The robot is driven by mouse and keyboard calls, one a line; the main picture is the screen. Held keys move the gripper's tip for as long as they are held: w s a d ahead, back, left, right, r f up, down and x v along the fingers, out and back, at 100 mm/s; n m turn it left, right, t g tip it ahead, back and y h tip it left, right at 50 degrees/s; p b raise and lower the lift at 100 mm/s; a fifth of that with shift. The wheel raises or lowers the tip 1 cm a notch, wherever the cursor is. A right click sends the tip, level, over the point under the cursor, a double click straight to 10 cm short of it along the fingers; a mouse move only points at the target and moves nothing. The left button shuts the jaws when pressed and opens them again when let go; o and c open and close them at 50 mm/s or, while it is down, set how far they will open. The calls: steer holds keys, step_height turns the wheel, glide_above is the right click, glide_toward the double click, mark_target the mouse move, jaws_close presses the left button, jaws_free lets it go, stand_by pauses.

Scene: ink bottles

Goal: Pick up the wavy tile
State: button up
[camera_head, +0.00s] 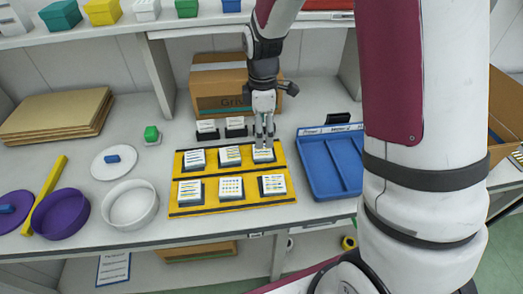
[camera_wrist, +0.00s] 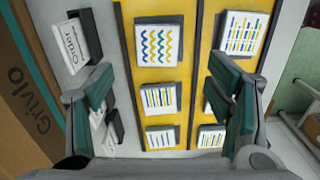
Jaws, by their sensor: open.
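The wavy tile (camera_wrist: 157,44) is a white square with wavy blue, green and yellow lines, on a dark base on the yellow board (camera_wrist: 188,15). In the head view, the wavy tile (camera_head: 263,156) is at the right end of the back row, partly hidden by my gripper (camera_head: 265,138). My gripper points down just above it, open and empty. In the wrist view, my gripper (camera_wrist: 163,82) has its fingers wide apart, and the wavy tile lies ahead of the gap between them. Contact with the tile cannot be told.
Several striped or dashed tiles (camera_head: 231,188) share the board. Behind it stand small signs (camera_head: 207,130) and a cardboard box (camera_head: 218,83). A blue tray (camera_head: 318,168) is at right. A white dish (camera_head: 130,204) and purple bowl (camera_head: 60,215) are at left.

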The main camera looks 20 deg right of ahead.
mark_target(261, 151)
steer(key=shift+w+a+f, duration=0.1)
steer(key=shift+f, duration=1.9)
steer(key=shift+w+f, duration=0.1)
steer(key=shift+f, duration=1.85)
steer(key=shift+c, duration=0.5)
steer(key=c, duration=1.2)
